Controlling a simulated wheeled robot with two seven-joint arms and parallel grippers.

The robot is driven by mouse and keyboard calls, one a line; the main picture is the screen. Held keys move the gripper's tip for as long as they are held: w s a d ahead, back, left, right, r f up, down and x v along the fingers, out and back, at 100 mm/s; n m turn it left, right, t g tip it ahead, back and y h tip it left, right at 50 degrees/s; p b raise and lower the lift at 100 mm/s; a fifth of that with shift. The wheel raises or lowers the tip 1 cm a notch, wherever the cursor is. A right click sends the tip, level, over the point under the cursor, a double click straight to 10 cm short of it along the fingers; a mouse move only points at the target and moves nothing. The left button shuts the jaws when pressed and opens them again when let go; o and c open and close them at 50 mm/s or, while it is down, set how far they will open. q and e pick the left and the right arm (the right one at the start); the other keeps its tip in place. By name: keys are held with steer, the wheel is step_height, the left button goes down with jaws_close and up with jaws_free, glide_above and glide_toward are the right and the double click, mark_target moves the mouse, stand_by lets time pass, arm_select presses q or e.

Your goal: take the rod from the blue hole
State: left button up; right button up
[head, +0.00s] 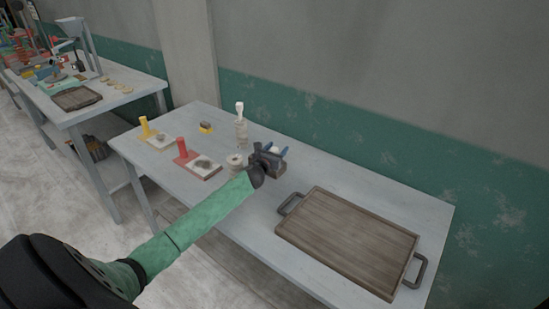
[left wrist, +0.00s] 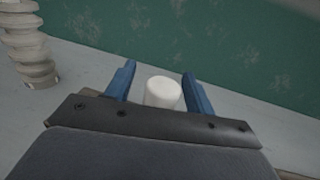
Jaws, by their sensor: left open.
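My left gripper (head: 276,150) reaches over the table's back half in the head view. In the left wrist view its two blue fingers (left wrist: 159,75) stand apart, open. A white, round-topped rod end (left wrist: 162,93) shows between them, with a gap visible toward the fingertips; whether they touch it I cannot tell. The rod's lower part is hidden behind the gripper body. I cannot make out a blue hole; whatever holds the rod is hidden. My right gripper is not in view.
Beige ridged posts (head: 241,132) stand just left of the gripper, one with a white piece on top. A red stand (head: 182,148) and a yellow stand (head: 145,126) are farther left. A wooden tray (head: 345,238) with dark handles lies right. A wall runs behind the table.

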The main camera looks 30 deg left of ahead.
arm_select(q)
steer(key=c, duration=1.1)
steer(key=shift+o, duration=0.2)
steer(key=shift+r, duration=0.15)
